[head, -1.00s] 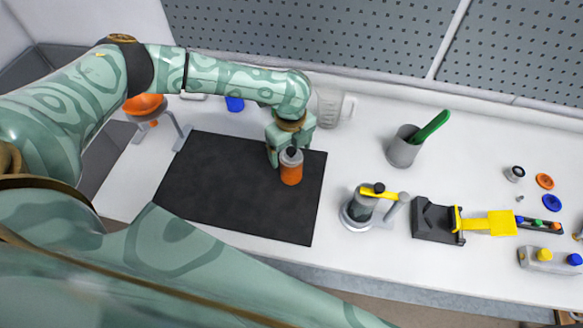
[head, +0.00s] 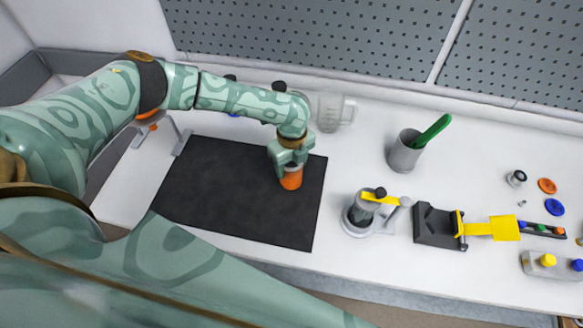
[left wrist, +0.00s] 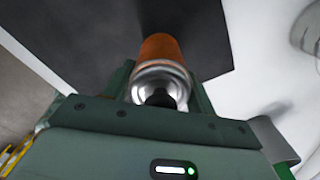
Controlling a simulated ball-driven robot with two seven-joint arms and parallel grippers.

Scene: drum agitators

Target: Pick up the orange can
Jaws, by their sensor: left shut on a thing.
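The orange can (head: 291,181) is upright at the right part of the black mat (head: 225,200). My left gripper (head: 289,165) is over it from above and shut on its upper part, hiding most of the silver top in the head view. In the left wrist view the can's orange side (left wrist: 160,47), shiny metal top and black knob show between the fingers. I cannot tell whether the can's bottom touches the mat. My right gripper is not in view.
A clear jug (head: 332,112) stands behind the mat. A grey cup (head: 405,152) with a green-handled tool, a grey device with a yellow lever (head: 366,210) and a black and yellow fixture (head: 438,227) stand to the right. The mat's left part is clear.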

